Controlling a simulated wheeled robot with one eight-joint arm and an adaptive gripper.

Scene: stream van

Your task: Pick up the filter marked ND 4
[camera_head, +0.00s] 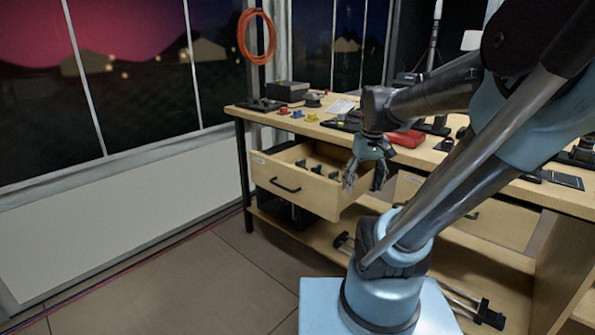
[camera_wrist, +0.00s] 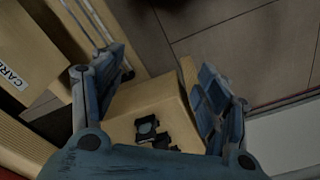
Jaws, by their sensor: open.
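My gripper (camera_head: 364,187) points down in front of the bench, near the right front of an open wooden drawer (camera_head: 300,192). In the wrist view its two fingers stand wide apart, with nothing between them (camera_wrist: 155,62). Several small dark pieces (camera_head: 316,169) stand in the drawer. In the wrist view two dark pieces (camera_wrist: 147,129) show in the drawer just ahead of the palm, one with a paler round or square face. Part of them is hidden by the palm. No ND 4 marking can be read, so I cannot tell which piece is that filter.
The bench top (camera_head: 240,112) holds a black box (camera_head: 287,91), small coloured pieces (camera_head: 297,114) and a red case (camera_head: 406,139). A second drawer (camera_head: 490,222) lies right, behind my arm. A labelled front (camera_wrist: 12,77) shows at left in the wrist view. Floor at left is clear.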

